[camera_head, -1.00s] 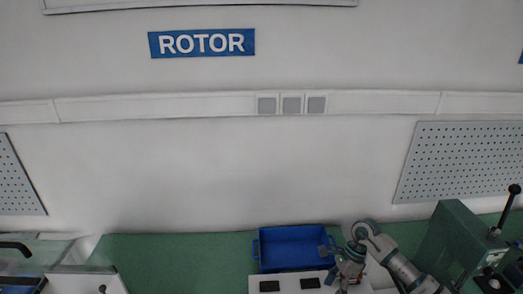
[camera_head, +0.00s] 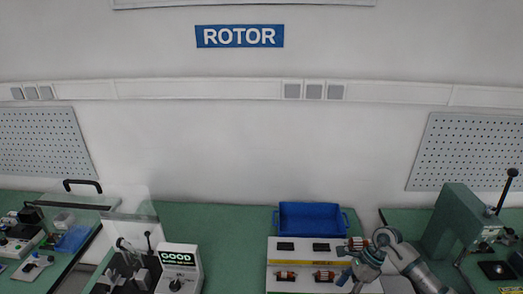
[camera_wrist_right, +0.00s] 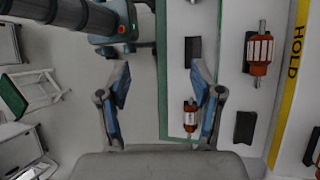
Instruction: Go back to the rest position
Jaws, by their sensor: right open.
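My right gripper (camera_head: 350,281) is at the right edge of the white board (camera_head: 306,257) in the head view. In the right wrist view the gripper (camera_wrist_right: 162,98) shows two blue-grey fingers spread wide with nothing held between them. A copper-coloured rotor (camera_wrist_right: 190,116) shows beside the right finger, apparently beyond it. Another rotor (camera_wrist_right: 259,50) sits on the board further right. In the head view, rotors (camera_head: 287,276) and (camera_head: 323,276) lie on the board, with one more (camera_head: 355,243) near my right wrist. My left gripper is not in view.
A blue bin (camera_head: 310,217) stands behind the board. A tester (camera_head: 180,258) with a GOOD screen stands left of it, near a clear cover with a black handle (camera_head: 82,185). A green press (camera_head: 452,222) stands at the right. Green tabletop (camera_head: 230,225) between tester and bin is bare.

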